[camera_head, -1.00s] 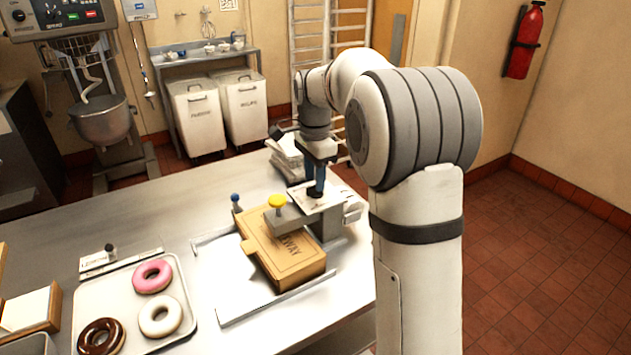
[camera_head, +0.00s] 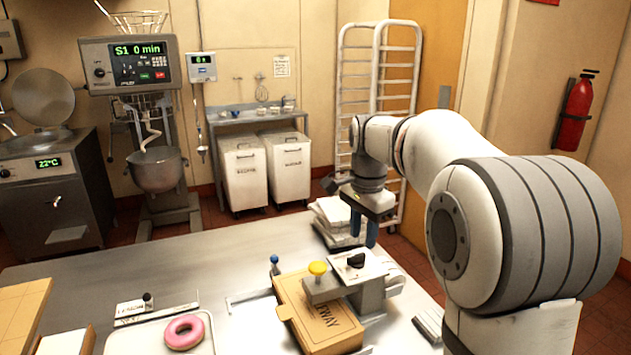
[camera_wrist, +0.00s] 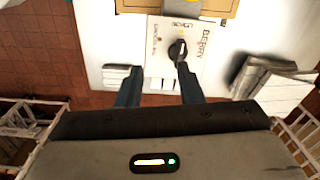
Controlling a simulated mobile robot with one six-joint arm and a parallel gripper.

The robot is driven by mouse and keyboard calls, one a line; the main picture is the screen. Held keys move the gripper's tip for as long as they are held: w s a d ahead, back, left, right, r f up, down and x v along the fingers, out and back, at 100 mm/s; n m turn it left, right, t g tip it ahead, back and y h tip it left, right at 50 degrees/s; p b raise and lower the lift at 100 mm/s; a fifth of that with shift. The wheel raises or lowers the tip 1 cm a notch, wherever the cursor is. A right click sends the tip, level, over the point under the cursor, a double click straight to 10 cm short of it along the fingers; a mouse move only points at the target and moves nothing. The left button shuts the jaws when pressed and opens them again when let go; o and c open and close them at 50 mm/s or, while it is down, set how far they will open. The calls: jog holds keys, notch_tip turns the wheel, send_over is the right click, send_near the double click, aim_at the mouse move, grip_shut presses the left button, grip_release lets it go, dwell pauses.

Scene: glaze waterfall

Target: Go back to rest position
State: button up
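My gripper (camera_head: 364,235) hangs above the back right part of the steel table, pointing down. Its two blue-grey fingers are apart with nothing between them; they also show apart in the wrist view (camera_wrist: 158,88). Below it is a small device with a black knob (camera_head: 356,260) on a light label plate. In the wrist view the knob (camera_wrist: 178,49) lies beyond the fingertips, near the right finger, and no contact shows. The plate (camera_wrist: 190,75) carries printed words only partly readable.
A brown box (camera_head: 318,318) lies beside the device, with a yellow button (camera_head: 317,268) above its edge. A pink donut (camera_head: 184,332) sits on a tray at the front left. White cloths or papers (camera_head: 335,217) are stacked behind. A rack (camera_head: 346,95) stands behind the arm.

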jog(key=s+f+n+t, duration=0.1)
jog(key=s+n, duration=0.3)
jog(key=s, duration=0.4)
jog(key=s+f+n, duration=0.4)
jog(key=s, duration=0.4)
jog(key=s+f+n+t, duration=0.1)
jog(key=s+f+n, duration=0.2)
jog(key=s, duration=0.6)
jog(key=shift+d+f+n+t, duration=0.25)
jog(key=shift+n+t, duration=0.05)
jog(key=shift+n, duration=0.3)
jog(key=shift+s, duration=0.1)
